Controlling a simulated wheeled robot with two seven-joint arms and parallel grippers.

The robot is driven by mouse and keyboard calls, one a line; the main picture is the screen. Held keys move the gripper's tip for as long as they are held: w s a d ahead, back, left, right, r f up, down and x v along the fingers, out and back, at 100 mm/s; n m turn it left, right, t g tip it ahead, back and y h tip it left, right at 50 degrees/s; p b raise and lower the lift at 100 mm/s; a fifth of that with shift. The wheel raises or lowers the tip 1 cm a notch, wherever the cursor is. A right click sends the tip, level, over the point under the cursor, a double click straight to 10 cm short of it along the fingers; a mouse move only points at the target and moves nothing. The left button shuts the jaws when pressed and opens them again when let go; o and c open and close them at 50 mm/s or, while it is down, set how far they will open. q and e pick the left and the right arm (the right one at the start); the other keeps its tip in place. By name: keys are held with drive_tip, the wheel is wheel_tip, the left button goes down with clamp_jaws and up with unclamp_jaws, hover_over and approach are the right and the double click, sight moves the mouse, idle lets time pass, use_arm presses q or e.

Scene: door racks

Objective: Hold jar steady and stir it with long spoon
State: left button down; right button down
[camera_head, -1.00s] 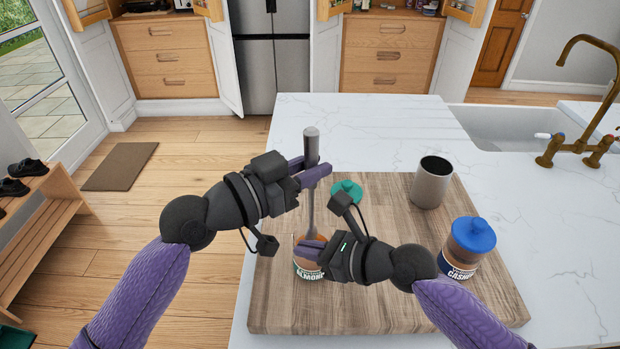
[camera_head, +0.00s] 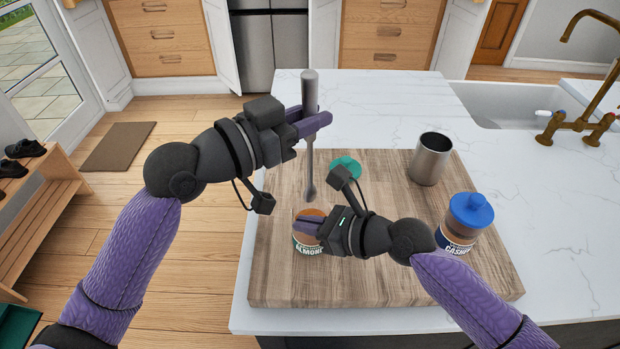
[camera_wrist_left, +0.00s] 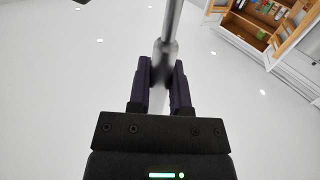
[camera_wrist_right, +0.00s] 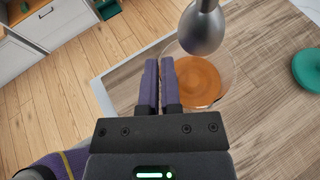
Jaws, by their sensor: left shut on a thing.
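The open almond jar (camera_head: 309,247) stands on the wooden board, with brown contents showing in the right wrist view (camera_wrist_right: 200,82). My right gripper (camera_head: 306,226) is at its rim, one finger inside and one outside, closed with the thin wall apparently between them. The long grey spoon (camera_head: 310,150) hangs upright from my left gripper (camera_head: 318,118), which is shut on its handle. The handle also shows between the fingers in the left wrist view (camera_wrist_left: 170,30). The spoon's bowl (camera_wrist_right: 203,30) is clear of the jar, above its mouth.
The wooden board (camera_head: 370,275) also holds a green lid (camera_head: 345,166), a grey metal cup (camera_head: 430,160) and a cashew jar (camera_head: 460,225) with a blue lid. A sink with a brass tap (camera_head: 575,125) is at the right. The board's front middle is clear.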

drive_tip(key=shift+s+d+f, duration=0.1)
drive_tip(key=shift+f, duration=0.25)
use_arm(q)
drive_tip(key=shift+w+f, duration=0.1)
drive_tip(key=shift+w, duration=0.1)
use_arm(e)
drive_tip(key=c, duration=0.7)
unclamp_jaws()
drive_tip(key=shift+w, duration=0.2)
drive_tip(key=shift+c, duration=0.2)
drive_tip(key=shift+r, duration=0.15)
use_arm(q)
drive_tip(key=shift+s, duration=0.1)
use_arm(e)
drive_tip(key=v, duration=1.2)
